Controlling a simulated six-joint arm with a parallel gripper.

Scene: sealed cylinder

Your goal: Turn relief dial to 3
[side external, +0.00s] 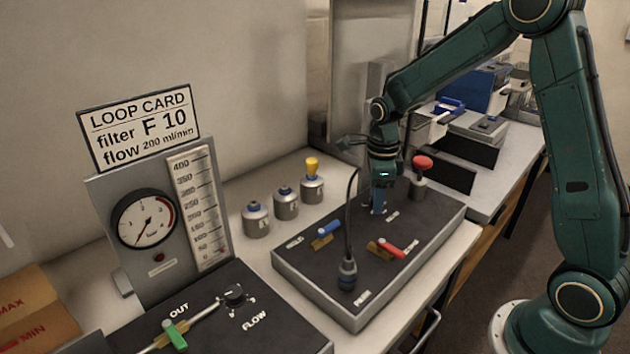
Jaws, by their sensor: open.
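My gripper (379,203) points down at the back part of the dark control panel (306,268) and is open. Its fingers are small here, and I cannot tell if they touch anything. No dial marked relief can be read; the small white labels by the gripper are too small, and my gripper may hide what lies beneath it. A blue-handled lever (328,229) and a red-handled lever (390,248) sit on the same panel. A black knob marked FLOW (235,295) is on the separate front-left panel.
A hose fitting (347,274) with an upright black hose stands at the panel's front. A red-topped post (422,170) is just right of my gripper. Several grey canisters, one yellow-topped (312,180), stand behind. A gauge (145,219) and loop card (139,127) are at left.

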